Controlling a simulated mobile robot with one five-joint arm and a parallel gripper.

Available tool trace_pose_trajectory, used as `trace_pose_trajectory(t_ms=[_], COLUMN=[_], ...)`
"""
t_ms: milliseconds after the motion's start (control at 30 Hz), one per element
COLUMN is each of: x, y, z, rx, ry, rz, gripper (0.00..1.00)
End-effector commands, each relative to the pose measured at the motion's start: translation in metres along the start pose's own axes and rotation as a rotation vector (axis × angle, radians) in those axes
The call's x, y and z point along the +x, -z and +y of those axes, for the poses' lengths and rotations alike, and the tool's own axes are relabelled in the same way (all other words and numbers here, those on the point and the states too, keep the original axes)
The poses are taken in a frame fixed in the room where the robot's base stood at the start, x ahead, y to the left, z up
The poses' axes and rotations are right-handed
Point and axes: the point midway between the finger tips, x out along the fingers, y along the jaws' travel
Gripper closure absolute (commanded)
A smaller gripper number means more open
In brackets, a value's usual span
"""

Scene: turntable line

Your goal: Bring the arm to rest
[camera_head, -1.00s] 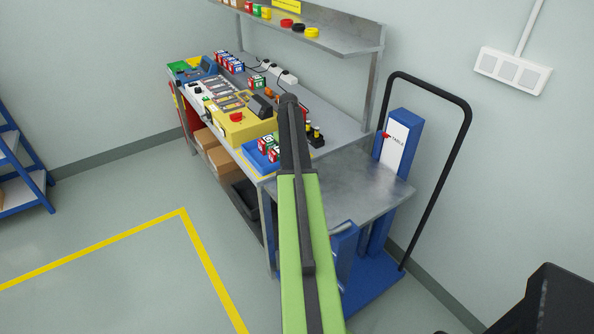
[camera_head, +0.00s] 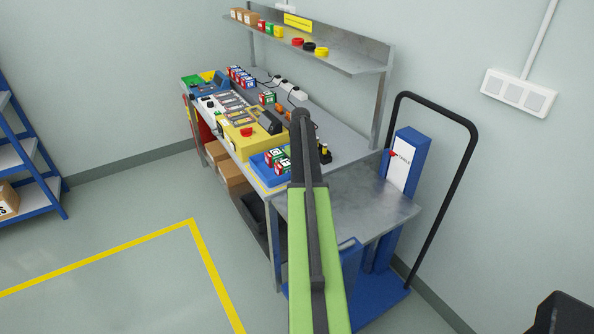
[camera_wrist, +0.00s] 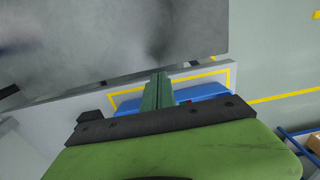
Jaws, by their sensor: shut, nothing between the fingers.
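My gripper (camera_wrist: 157,92) shows in the wrist view as two green fingers close together, shut and empty. Its tips point toward a blue tray (camera_wrist: 212,91) inside a yellow outline, partly hidden behind the fingers and the dark gripper body. I cannot tell the gap between tips and tray. In the head view my green and black arm rises through the middle in front of the workbench; the gripper itself cannot be made out there.
A blurred grey metal surface (camera_wrist: 110,40) fills the top of the wrist view. In the head view, a lift table (camera_head: 350,215) stands at the bench's right end. A blue tray (camera_head: 256,171) holds boxes. A shelf (camera_head: 355,61) hangs above.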

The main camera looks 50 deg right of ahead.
Motion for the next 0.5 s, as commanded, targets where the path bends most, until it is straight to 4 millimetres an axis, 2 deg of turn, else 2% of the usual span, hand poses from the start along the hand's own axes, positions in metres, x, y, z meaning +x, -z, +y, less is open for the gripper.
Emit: trace_pose_trajectory(t_ms=[33, 200, 333, 500], x=[-0.025, -0.062, -0.077, -0.078], y=[0.001, 0.001, 0.001, 0.001], z=[0.0, 0.0, 0.0, -0.001], rx=[0.0, 0.0, 0.0, -0.002], ry=[0.0, 0.0, 0.0, 0.0], rz=[0.0, 0.0, 0.0, 0.0], gripper=[1.0, 1.0, 1.0, 1.0])
